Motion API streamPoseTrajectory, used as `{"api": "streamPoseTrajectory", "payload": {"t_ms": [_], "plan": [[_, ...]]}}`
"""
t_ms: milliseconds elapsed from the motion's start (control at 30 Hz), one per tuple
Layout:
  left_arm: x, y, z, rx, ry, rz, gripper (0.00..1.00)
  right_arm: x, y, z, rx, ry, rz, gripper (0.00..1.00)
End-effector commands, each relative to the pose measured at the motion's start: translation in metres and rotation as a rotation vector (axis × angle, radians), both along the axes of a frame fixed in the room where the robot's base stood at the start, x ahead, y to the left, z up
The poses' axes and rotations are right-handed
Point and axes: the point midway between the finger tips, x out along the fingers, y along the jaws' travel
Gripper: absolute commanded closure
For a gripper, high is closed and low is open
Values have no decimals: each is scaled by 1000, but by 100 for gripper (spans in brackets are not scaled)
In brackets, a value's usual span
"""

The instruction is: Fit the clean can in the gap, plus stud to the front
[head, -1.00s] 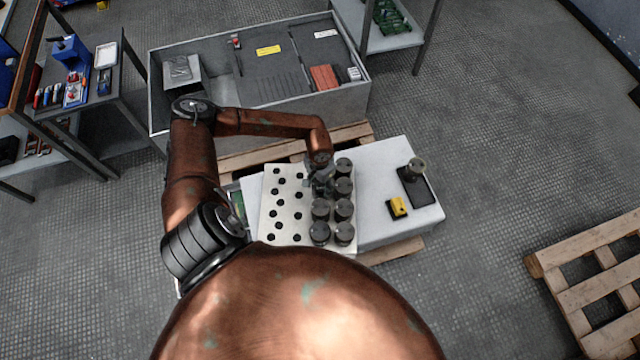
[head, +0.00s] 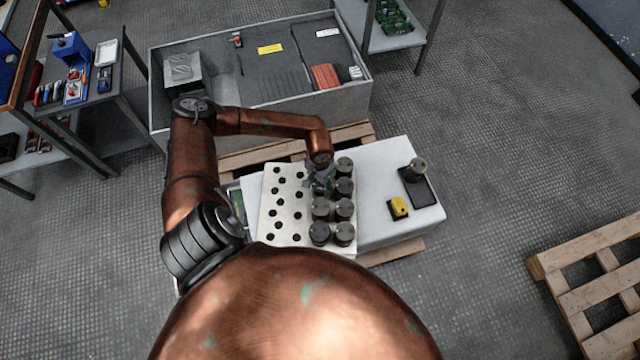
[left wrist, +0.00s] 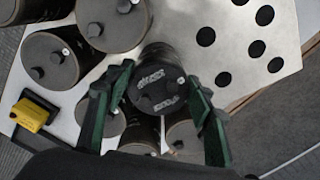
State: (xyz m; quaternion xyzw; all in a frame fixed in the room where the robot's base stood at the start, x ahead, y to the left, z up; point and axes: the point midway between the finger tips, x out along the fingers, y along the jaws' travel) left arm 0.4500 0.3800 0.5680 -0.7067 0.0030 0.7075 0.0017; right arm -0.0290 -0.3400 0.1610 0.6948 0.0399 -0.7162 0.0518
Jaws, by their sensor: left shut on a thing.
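My left gripper (head: 320,180) is over the far end of the nearer-left column of cans in the head view. In the left wrist view its green fingers (left wrist: 158,75) are shut on a dark round can (left wrist: 158,92), one on each side. The can's top carries whitish marks, a dark stud at lower left and a small pale stud at upper right. In the head view the gripper mostly hides this can. Neighbouring cans (head: 344,209) stand close beside it in two columns. Whether the held can is fully seated cannot be told. My right gripper is not in view.
The white plate with black holes (head: 267,215) lies left of the cans. On the white table (head: 385,165), a single can (head: 417,165) stands on a black tray (head: 419,192), near a yellow device (head: 398,207). A grey open cabinet (head: 260,75) lies behind.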

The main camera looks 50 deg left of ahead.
Motion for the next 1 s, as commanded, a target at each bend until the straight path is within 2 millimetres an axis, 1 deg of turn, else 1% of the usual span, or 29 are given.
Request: {"api": "streamPoseTrajectory", "payload": {"t_ms": [400, 433, 700, 733, 1000], "plan": [[1, 0, -1, -1, -1, 0, 94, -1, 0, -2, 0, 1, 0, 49], [1, 0, -1, -1, -1, 0, 50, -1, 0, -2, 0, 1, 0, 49], [0, 0, -1, 0, -1, 0, 32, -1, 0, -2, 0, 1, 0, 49], [0, 0, -1, 0, -1, 0, 31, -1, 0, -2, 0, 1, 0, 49], [0, 0, -1, 0, 1, 0, 31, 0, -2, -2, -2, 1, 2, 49]]}}
